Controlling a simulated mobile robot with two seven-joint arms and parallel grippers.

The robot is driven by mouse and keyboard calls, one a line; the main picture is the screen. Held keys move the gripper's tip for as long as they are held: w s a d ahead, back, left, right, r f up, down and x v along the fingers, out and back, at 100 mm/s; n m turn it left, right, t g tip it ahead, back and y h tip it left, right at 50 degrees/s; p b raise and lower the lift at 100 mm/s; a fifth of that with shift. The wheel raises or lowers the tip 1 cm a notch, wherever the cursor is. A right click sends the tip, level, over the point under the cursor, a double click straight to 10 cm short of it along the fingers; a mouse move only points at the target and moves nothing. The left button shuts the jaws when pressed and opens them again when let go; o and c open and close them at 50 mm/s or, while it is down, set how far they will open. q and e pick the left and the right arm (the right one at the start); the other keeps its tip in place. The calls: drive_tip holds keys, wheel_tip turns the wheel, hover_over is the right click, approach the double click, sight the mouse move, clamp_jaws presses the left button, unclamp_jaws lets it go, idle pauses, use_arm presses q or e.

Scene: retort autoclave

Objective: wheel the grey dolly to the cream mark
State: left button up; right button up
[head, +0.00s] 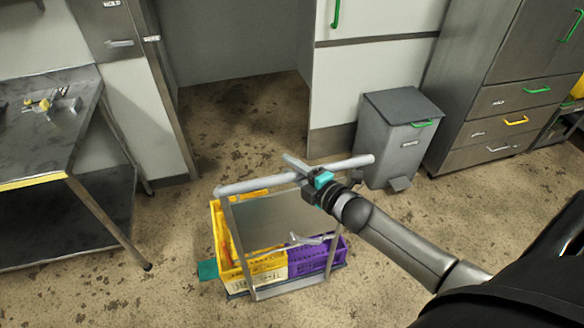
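The grey dolly (274,290) stands on the floor in the lower middle of the head view. Its upright frame carries a light grey handle bar (258,184). It bears a yellow crate (219,236), a purple crate (317,262) and a cream crate front (266,267). My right gripper (298,168) is at the middle of the handle bar, with one pale finger crossing over it. The other finger is hidden, so I cannot tell whether it is closed on the bar. My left gripper is out of view. I see no cream mark on the floor.
A teal patch (207,269) shows on the floor beside the dolly's left side. A grey bin (394,140) stands behind it to the right, by steel drawers (497,125). A steel table (50,130) is at the left. Speckled floor is open towards the recess behind.

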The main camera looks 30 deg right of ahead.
clamp_jaws()
idle(1.0)
